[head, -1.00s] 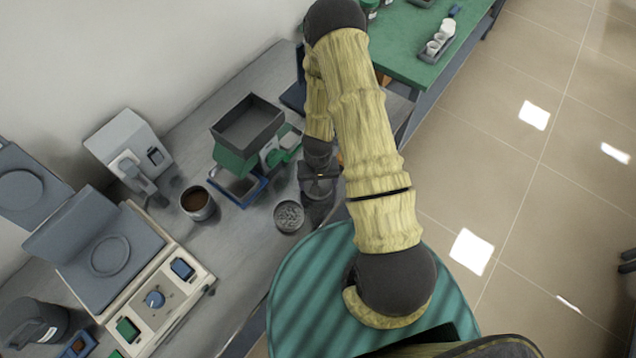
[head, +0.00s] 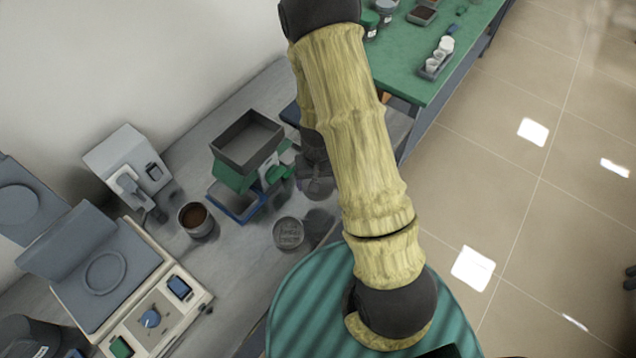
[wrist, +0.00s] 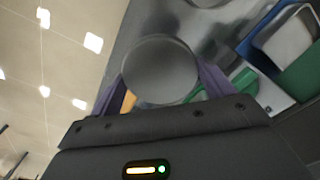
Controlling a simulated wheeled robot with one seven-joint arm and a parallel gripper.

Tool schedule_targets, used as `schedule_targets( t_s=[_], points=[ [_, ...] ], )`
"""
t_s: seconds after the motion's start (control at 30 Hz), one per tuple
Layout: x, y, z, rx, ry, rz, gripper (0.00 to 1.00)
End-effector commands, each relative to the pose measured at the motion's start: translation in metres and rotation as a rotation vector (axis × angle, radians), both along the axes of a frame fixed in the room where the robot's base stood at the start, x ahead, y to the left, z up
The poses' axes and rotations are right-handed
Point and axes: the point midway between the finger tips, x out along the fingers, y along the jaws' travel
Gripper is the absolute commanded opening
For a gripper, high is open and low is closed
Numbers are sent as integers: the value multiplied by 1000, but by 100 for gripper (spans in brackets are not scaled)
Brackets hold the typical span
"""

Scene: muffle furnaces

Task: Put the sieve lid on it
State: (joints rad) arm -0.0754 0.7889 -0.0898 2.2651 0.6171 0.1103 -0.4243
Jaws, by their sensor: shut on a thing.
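My gripper (wrist: 162,88) is shut on a round, flat grey disc, the sieve lid (wrist: 160,68), held between its two purple fingers in the wrist view. In the head view my dark gripper (head: 315,183) is over the bench and partly hidden by my arm; the lid cannot be made out there. A small round grey dish that looks like the sieve (head: 288,233) stands on the bench, below and left of the gripper in the picture. The lid is apart from it.
A green machine with a grey hopper (head: 247,142) and blue tray stands left of my gripper. A cup of brown material (head: 195,219) and a balance-like device (head: 128,165) stand farther left. A cream instrument (head: 150,300) is at lower left. A green table (head: 415,65) stands behind.

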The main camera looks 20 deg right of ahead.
Motion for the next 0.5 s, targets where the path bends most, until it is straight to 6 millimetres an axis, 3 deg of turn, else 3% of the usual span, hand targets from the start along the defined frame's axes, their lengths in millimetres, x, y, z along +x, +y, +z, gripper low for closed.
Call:
schedule_targets(
  t_s=[0.37,0.5],
  points=[
    [0,0,0,0,0,0,56],
    [9,0,-6,1,-1,22,56]
  ],
)
